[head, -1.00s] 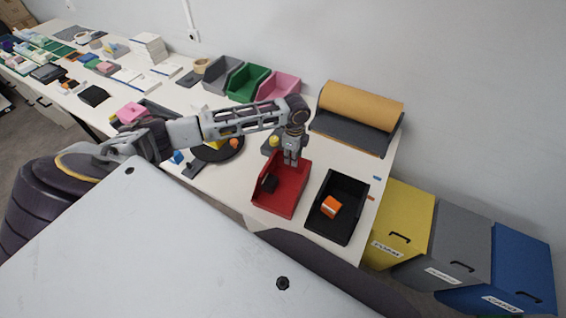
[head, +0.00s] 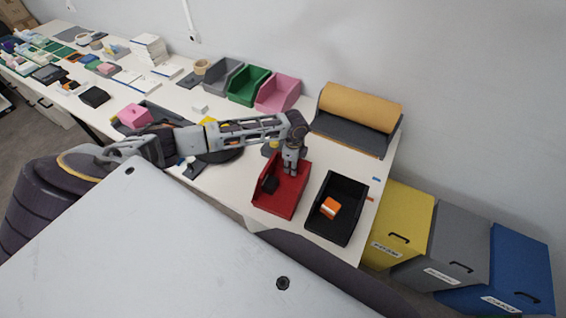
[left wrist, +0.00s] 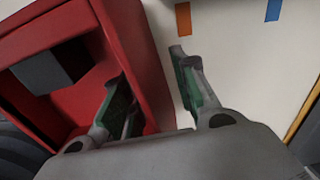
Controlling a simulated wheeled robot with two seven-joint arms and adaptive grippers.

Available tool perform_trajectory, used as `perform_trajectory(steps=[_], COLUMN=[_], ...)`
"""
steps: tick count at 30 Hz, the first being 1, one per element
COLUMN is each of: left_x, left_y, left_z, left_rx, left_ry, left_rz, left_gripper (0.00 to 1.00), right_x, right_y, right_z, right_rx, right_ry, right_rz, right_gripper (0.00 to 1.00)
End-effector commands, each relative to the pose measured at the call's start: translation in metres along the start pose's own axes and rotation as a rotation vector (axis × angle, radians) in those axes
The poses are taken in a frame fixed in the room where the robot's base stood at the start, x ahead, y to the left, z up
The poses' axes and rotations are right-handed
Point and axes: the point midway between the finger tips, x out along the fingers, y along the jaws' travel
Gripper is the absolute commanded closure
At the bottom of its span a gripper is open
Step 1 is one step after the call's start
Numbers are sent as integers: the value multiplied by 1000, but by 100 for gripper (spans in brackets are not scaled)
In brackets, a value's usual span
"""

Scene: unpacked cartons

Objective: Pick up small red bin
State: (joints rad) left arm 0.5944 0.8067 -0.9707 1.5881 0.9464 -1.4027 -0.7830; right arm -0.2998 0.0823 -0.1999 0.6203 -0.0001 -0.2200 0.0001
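The small red bin (head: 270,207) stands on the table near its front edge, with a dark block (head: 270,184) inside. My left gripper (head: 290,172) points down at the bin's back right part. In the left wrist view the red bin (left wrist: 128,38) fills the left side. The gripper's fingers (left wrist: 152,65) are apart there, one over the bin's inside and one past its outer side, with the bin wall between them. I cannot tell whether either finger touches the wall. My right gripper is not in view.
A black bin (head: 328,228) with an orange block (head: 330,208) stands close to the right of the red bin. A roll holder with brown paper (head: 360,106) is behind. Grey, green (head: 249,86) and pink bins line the wall. Yellow, grey and blue boxes stand beyond the table's right edge.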

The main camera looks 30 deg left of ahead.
Motion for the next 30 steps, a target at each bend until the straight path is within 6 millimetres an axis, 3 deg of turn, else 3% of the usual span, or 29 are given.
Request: perform_trajectory(steps=[16, 23, 30], left_x=[4, 4, 4], left_y=[0, 0, 0], left_z=[0, 0, 0], left_rx=[0, 0, 0], left_ry=[0, 0, 0], left_rz=[0, 0, -1], left_gripper=[71, 100, 100], right_x=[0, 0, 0], right_y=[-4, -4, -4], right_z=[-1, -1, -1], right_rx=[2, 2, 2], right_ry=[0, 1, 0], right_rz=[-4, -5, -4], right_gripper=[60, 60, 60])
